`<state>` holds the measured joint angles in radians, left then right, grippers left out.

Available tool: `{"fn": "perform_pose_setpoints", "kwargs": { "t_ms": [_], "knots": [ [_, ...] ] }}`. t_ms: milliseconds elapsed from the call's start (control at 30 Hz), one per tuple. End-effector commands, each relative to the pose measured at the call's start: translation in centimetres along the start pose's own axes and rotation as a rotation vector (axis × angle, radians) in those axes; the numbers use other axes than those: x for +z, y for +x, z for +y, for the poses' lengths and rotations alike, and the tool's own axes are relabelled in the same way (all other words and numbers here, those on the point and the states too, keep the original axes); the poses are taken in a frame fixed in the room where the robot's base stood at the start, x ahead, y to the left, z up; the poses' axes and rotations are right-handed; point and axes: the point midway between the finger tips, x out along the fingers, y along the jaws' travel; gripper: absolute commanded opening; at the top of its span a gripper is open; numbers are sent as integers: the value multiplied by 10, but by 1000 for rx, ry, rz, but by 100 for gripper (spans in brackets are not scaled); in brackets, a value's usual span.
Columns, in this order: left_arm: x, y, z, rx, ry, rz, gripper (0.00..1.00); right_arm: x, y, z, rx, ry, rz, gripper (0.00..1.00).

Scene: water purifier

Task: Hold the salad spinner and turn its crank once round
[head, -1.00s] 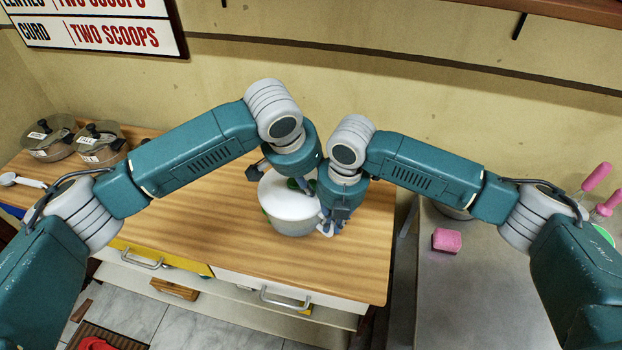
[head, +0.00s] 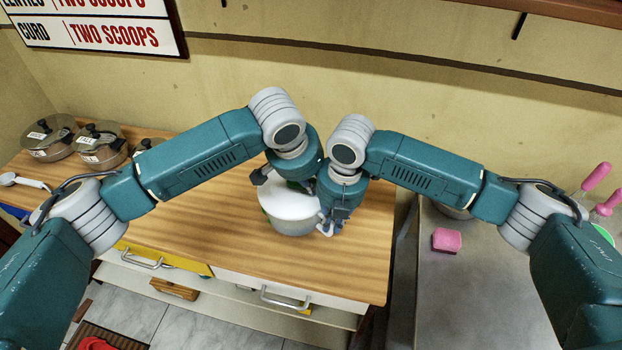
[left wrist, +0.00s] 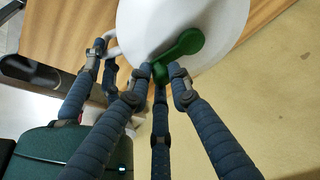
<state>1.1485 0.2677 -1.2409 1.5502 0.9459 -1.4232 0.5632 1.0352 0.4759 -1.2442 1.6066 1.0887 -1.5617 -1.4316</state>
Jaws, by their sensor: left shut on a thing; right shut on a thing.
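The salad spinner (head: 288,222) stands upright on the wooden counter, with a white lid and a pale bowl. Its green crank (left wrist: 184,43) lies across the lid in the left wrist view and is mostly hidden behind my wrists in the head view. My left gripper (left wrist: 160,74) is shut on the outer end of the crank; the head view hides its fingertips. My right gripper (head: 332,222) is shut on the white handle at the spinner's right side. It also shows at the left of the left wrist view (left wrist: 103,60).
Several lidded steel pots (head: 100,145) and a white scoop (head: 22,181) sit at the counter's left end. A pink sponge (head: 447,240) lies on the metal surface to the right. The wooden counter (head: 200,220) left of the spinner is clear.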

Motion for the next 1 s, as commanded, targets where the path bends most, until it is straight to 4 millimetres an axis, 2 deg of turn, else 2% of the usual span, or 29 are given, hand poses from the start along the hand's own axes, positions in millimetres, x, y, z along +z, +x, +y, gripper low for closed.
{"fn": "perform_pose_setpoints", "kwargs": {
  "t_ms": [667, 1000],
  "knots": [
    [1, -2, -4, 14, 45, 2, 0, 0, 1, -2, -7, 0, 2, 0],
    [12, -6, -9, 92, 235, 0, 0, 0, 2, -3, -9, 1, 2, 0]
  ]
}}
